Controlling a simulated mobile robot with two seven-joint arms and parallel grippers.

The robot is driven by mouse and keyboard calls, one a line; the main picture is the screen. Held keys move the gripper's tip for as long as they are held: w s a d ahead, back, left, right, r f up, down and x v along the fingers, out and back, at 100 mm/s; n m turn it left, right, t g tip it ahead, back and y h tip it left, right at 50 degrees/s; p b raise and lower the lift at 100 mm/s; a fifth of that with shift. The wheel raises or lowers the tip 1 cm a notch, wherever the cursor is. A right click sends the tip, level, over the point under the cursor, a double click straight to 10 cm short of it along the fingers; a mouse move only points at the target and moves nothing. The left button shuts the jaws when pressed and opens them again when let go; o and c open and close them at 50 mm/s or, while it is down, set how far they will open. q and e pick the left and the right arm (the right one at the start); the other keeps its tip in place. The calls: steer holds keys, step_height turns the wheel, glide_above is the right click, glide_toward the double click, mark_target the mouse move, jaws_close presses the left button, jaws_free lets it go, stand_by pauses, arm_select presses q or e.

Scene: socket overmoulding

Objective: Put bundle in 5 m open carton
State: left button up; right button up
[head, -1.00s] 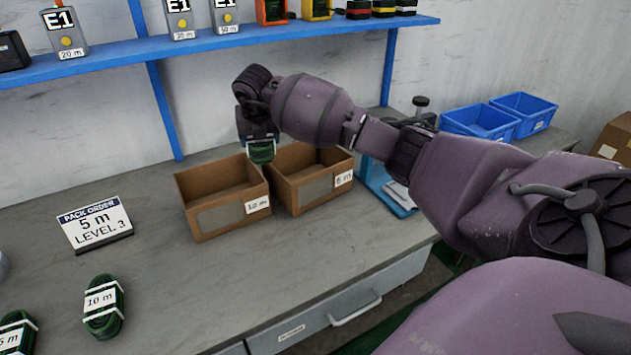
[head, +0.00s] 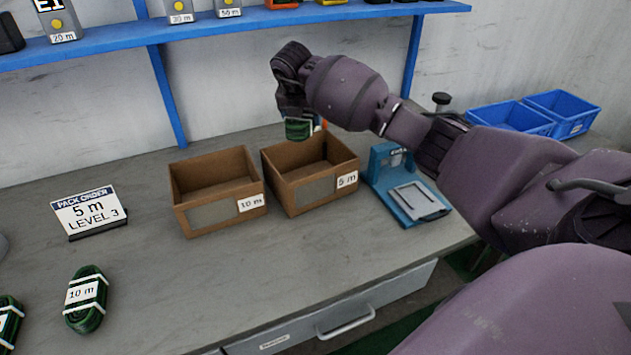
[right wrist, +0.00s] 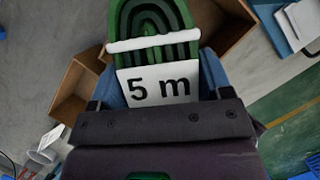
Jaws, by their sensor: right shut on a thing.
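My right gripper (head: 298,118) is shut on a green cable bundle (head: 299,129). In the right wrist view the bundle (right wrist: 155,25) has a white band and a "5 m" label. The gripper holds it above the open carton labelled "5 m" (head: 318,190), over its back left part in the head view. That carton is empty as far as I see; it also shows behind the bundle in the right wrist view (right wrist: 228,30). The open carton labelled "10 m" (head: 215,213) stands to its left and looks empty. My left gripper is not in view.
A pack order sign (head: 88,211) reads "5 m LEVEL 3". A "10 m" bundle (head: 87,300) lies at the front left. A blue device (head: 409,192) stands right of the cartons. Blue bins (head: 512,118) stand farther right. A blue shelf (head: 235,29) runs above.

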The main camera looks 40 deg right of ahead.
steer(key=shift+f, duration=0.2)
step_height(320, 180, down, 14)
steer(key=shift+a+r+b, duration=0.1)
steer(key=shift+a+b, duration=0.05)
steer(key=shift+b, duration=0.85)
step_height(320, 180, down, 5)
steer(key=shift+s+f+b, duration=0.1)
steer(key=shift+b, duration=0.4)
steer(key=shift+f, duration=0.35)
steer(key=shift+r, duration=0.1)
steer(key=o, duration=0.6)
steer(key=shift+f, duration=0.2)
steer(key=o, duration=0.5)
steer(key=shift+c, duration=0.2)
